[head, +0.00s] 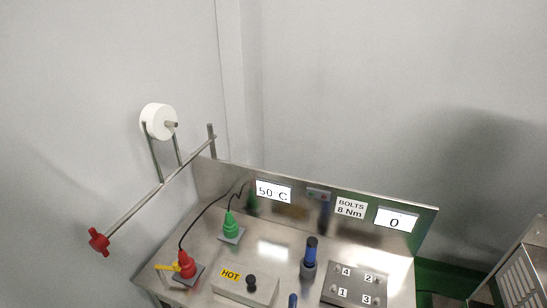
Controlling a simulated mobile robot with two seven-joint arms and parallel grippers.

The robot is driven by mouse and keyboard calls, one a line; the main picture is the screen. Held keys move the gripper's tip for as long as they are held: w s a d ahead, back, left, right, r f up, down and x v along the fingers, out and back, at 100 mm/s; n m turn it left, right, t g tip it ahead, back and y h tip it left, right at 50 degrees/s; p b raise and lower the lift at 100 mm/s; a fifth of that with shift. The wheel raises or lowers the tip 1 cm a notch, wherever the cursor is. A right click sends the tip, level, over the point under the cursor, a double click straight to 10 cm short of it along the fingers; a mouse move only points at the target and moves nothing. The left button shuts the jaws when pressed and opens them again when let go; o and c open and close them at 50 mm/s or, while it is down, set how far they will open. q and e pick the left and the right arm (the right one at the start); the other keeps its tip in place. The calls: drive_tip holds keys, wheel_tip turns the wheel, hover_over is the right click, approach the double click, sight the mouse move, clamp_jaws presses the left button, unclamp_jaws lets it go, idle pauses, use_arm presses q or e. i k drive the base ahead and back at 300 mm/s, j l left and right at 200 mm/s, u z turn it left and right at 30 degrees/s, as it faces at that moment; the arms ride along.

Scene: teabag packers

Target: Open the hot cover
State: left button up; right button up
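The hot cover (262,293) is a low metal box at the front middle of the steel bench. It carries a yellow "HOT" label (231,274) and a black round knob (251,281). It looks closed, and its front part is cut off by the bottom edge of the head view. Neither of my grippers is in view.
A green tool (231,226) and a red tool (187,265) with cables stand left of the cover. A blue-handled tool (310,252) and a numbered bolt plate (353,286) are on its right. A rod with a red knob (99,242) juts out left. The back panel display (273,191) reads 50 C.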

sight(251, 286)
drive_tip(key=i+j, duration=0.1)
drive_tip(key=j, duration=0.25)
drive_tip(key=i+j, duration=0.15)
drive_tip(key=j, duration=0.15)
drive_tip(key=i+j+z, duration=0.1)
drive_tip(key=j, duration=0.25)
drive_tip(key=i+j, duration=0.1)
drive_tip(key=j, duration=0.2)
